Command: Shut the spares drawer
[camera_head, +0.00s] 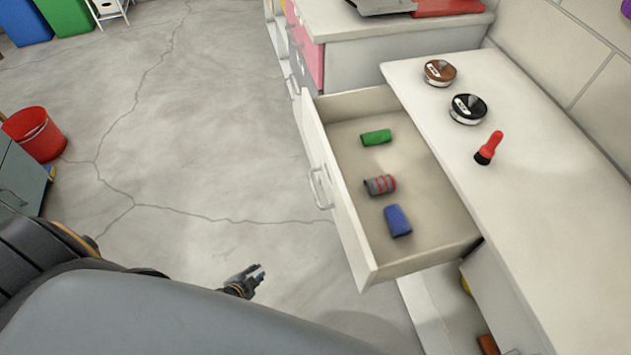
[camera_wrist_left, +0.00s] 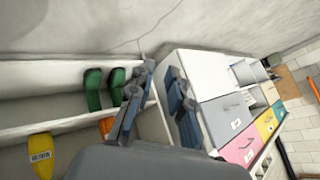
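A white drawer (camera_head: 352,228), which I take to be the spares drawer, is pulled well out from under the white counter in the head view. Its front bears a metal handle (camera_head: 320,188) facing the open floor. Inside lie a green roll (camera_head: 376,137), a grey and red striped roll (camera_head: 380,185) and a blue roll (camera_head: 397,221). My left gripper (camera_head: 258,270) is over the floor, left of the drawer front and apart from the handle. In the left wrist view its fingers (camera_wrist_left: 160,68) are spread with nothing held. My right gripper is not in view.
Another cabinet (camera_head: 390,40) stands beyond. A red bucket (camera_head: 36,134) is far left. The floor (camera_head: 210,130) before the drawer is clear.

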